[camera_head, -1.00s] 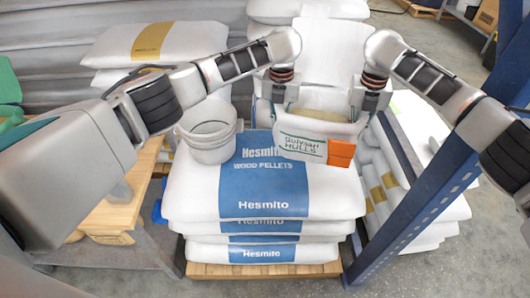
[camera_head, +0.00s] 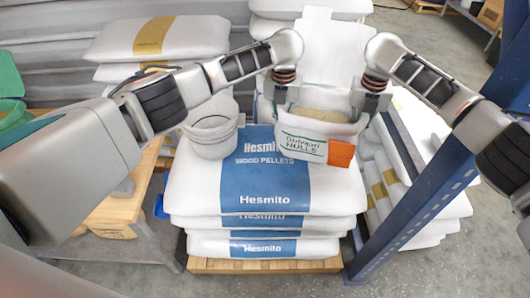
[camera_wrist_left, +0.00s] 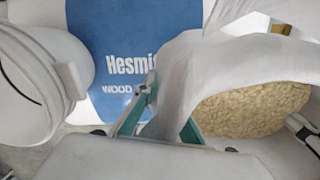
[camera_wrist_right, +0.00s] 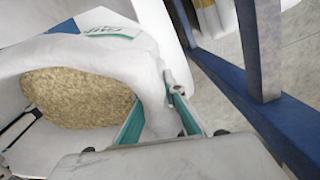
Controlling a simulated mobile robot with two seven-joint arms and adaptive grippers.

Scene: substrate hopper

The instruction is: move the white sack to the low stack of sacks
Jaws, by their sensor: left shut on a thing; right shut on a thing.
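The white sack (camera_head: 318,131) is open at the top and shows tan hulls, with green lettering and an orange tag on its front. My left gripper (camera_head: 281,106) is shut on its left rim and my right gripper (camera_head: 357,112) on its right rim. The sack is upright over the back right of a stack of Hesmito wood-pellet sacks (camera_head: 190,187); I cannot tell whether it touches the stack. The hulls also show in the left wrist view (camera_wrist_left: 253,100) and right wrist view (camera_wrist_right: 77,97). Another stack of yellow-banded sacks (camera_head: 377,172) lies low at the right.
A white bucket (camera_head: 212,138) stands left of the sack on the Hesmito stack. A blue upright post (camera_head: 420,206) rises close on the right, between the Hesmito stack and the banded sacks. A wooden-topped bench (camera_head: 112,207) is at the left. More banded sacks (camera_head: 190,40) lie behind it.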

